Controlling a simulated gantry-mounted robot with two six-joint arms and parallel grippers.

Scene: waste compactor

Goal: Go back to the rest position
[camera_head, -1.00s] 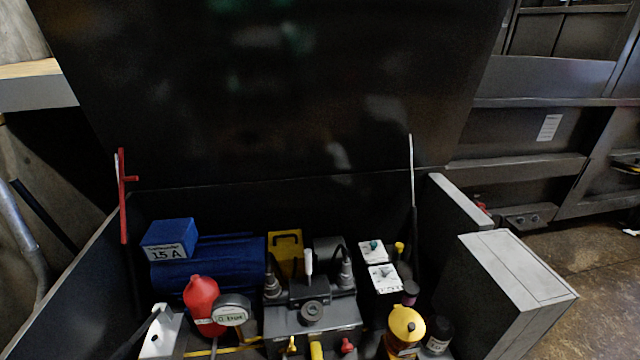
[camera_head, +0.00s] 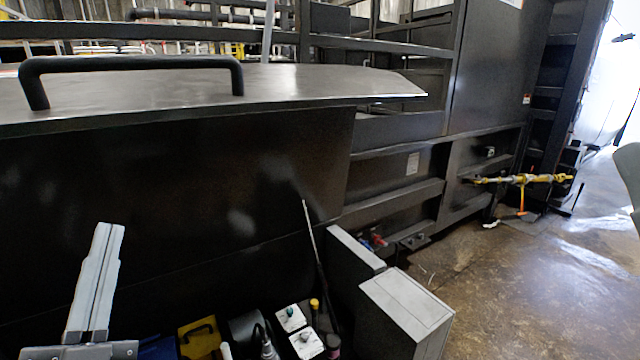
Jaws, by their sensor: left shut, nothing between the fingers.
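My left gripper (camera_head: 105,240) stands at the lower left of the head view, its two grey fingers pointing up and shut together with nothing between them. It is in front of the dark open lid (camera_head: 180,180) of the compactor's power unit box. The lid has a black handle (camera_head: 140,63) along its top edge. I cannot tell whether the gripper touches anything. My right gripper is not in view.
Inside the box are a yellow part (camera_head: 199,338) and white switch boxes (camera_head: 290,318). A thin lid strut (camera_head: 311,235) rises at the right. Open brown floor (camera_head: 500,290) lies at the right.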

